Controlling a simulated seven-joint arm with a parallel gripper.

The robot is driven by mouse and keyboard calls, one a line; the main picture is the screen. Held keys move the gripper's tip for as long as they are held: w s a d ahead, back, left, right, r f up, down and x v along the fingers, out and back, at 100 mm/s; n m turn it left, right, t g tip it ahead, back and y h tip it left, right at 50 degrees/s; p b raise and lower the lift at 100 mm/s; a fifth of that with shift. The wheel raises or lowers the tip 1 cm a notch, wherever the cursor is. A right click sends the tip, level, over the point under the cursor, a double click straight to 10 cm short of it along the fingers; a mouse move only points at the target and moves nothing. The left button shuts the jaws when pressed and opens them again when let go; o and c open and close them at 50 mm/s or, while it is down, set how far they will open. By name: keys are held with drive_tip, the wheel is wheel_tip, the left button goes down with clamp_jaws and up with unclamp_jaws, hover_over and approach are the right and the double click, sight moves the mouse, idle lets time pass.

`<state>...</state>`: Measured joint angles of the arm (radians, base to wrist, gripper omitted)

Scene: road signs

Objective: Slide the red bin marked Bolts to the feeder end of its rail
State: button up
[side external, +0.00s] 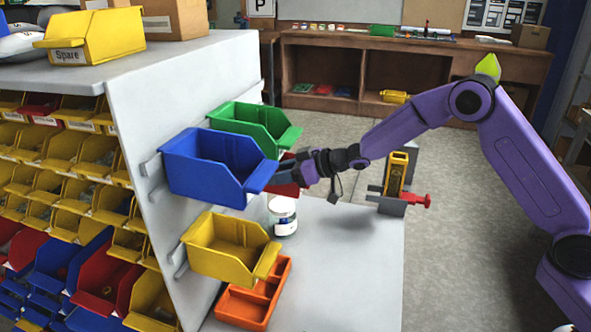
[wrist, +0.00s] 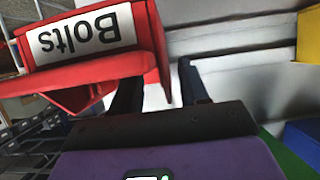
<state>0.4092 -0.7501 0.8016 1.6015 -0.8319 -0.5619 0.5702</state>
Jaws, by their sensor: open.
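The red bin (wrist: 95,50), with a white "Bolts" label (wrist: 82,33) upside down, fills the upper left of the wrist view. In the side view only a small part of the red bin (side external: 287,188) shows behind the blue bin. My gripper (wrist: 160,82) is open at the bin's right side. A red wall edge of the bin reaches down between its two dark fingers; I cannot tell whether they touch it. In the side view my gripper (side external: 290,173) is partly hidden by the blue bin. Pale rails (wrist: 235,22) run across the panel in the wrist view; the feeder end is not identifiable.
A blue bin (side external: 212,170), a green bin (side external: 255,122) and a yellow bin (side external: 225,245) hang on the panel near my gripper. A jar (side external: 283,216) and an orange tray (side external: 243,308) stand below. A yellow device (side external: 396,173) with a red clamp stands right.

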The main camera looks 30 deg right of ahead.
drive_tip(key=v, duration=1.7)
drive_tip(key=shift+d, duration=0.25)
drive_tip(key=shift+s+f, duration=0.1)
drive_tip(key=shift+s, duration=0.05)
drive_tip(key=s+d+f+n+g+h, duration=0.1)
drive_tip(key=s+g+h, duration=0.3)
drive_tip(key=s, duration=1.5)
drive_tip(key=s+d+f+n+g+h, duration=0.2)
drive_tip(key=s+d+f+g+h, duration=0.1)
drive_tip(key=s, duration=1.6)
drive_tip(key=shift+d+n+g+h, duration=0.3)
drive_tip(key=shift+d+g+h, duration=0.25)
drive_tip(key=shift+g+h, duration=0.5)
